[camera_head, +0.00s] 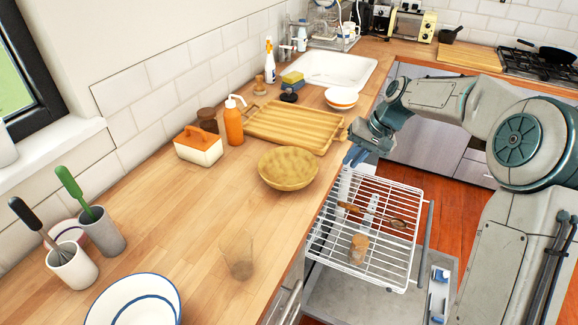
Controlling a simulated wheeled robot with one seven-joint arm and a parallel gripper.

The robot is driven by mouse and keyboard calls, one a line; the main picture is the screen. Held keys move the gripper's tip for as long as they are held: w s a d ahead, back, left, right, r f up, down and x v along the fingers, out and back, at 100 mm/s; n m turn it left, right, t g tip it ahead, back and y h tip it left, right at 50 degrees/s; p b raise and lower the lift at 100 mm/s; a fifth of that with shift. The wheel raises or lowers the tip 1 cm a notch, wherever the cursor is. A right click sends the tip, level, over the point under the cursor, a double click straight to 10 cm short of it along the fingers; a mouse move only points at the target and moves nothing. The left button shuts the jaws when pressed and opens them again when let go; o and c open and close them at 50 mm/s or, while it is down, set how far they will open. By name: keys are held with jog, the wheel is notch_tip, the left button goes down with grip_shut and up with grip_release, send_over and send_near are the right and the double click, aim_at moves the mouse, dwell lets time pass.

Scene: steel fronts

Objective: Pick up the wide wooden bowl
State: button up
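The wide wooden bowl (288,170) stands upright on the wooden counter (205,215), near its right edge. It looks empty. My gripper (352,157) is to the right of the bowl and a little higher in the picture, near the counter edge, with blue fingertips pointing down and left. It is apart from the bowl. The fingers are small here, and I cannot tell whether they are open or shut.
A wooden tray (296,127) lies behind the bowl, with an orange bottle (233,124) and a butter dish (198,148) to the left. A clear glass (238,258) and plates (134,302) stand in front. An open dishwasher rack (385,215) extends right, below the counter.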

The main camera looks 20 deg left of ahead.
aim_at(317, 168)
jog(key=w+a+f+y+p, duration=0.1)
jog(key=w+a+y, duration=0.2)
jog(key=w, duration=0.3)
jog(key=shift+g, duration=0.3)
jog(key=p+x, duration=0.2)
jog(key=x, duration=0.6)
jog(key=shift+w+a+f, duration=0.1)
jog(key=shift+a+f, duration=0.1)
jog(key=p+x, duration=0.1)
jog(key=x, duration=0.1)
jog(key=s+p+x, duration=0.1)
jog(key=x, duration=0.1)
jog(key=shift+a+f, duration=0.2)
jog(key=shift+f, duration=0.05)
jog(key=shift+a+f, duration=0.15)
jog(key=shift+f, duration=0.15)
grip_shut()
jog(key=shift+r, duration=0.1)
